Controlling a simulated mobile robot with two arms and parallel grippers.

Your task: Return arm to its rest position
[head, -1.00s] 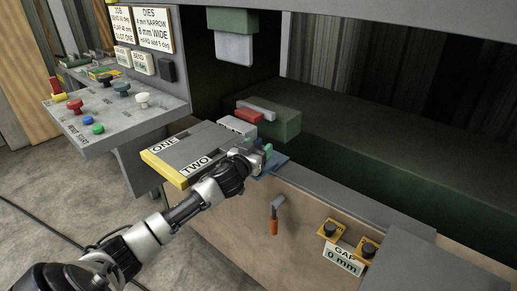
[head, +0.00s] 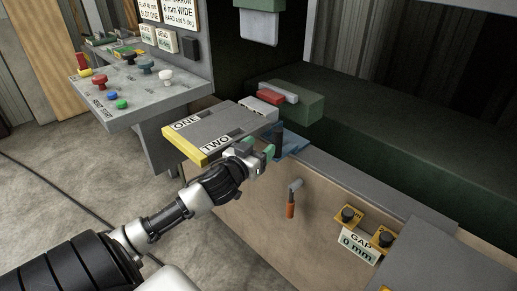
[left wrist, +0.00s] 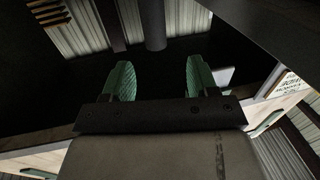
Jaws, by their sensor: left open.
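My left gripper (head: 258,152) is in front of the machine, at the near right corner of the plate marked ONE and TWO (head: 226,128). Its green fingers stand apart with nothing between them, as the left wrist view (left wrist: 158,82) also shows. A blue piece (head: 290,146) lies just right of the fingers at the machine's edge, apart from them as far as I can tell. My left arm reaches in from the lower left. My right gripper is not in view.
A control panel (head: 130,88) with coloured knobs juts out at the left. A dark green bed (head: 400,150) runs right. An orange-handled lever (head: 291,205) and a GAP 0 mm label (head: 358,244) with yellow-based knobs are on the front. Open floor lies lower left.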

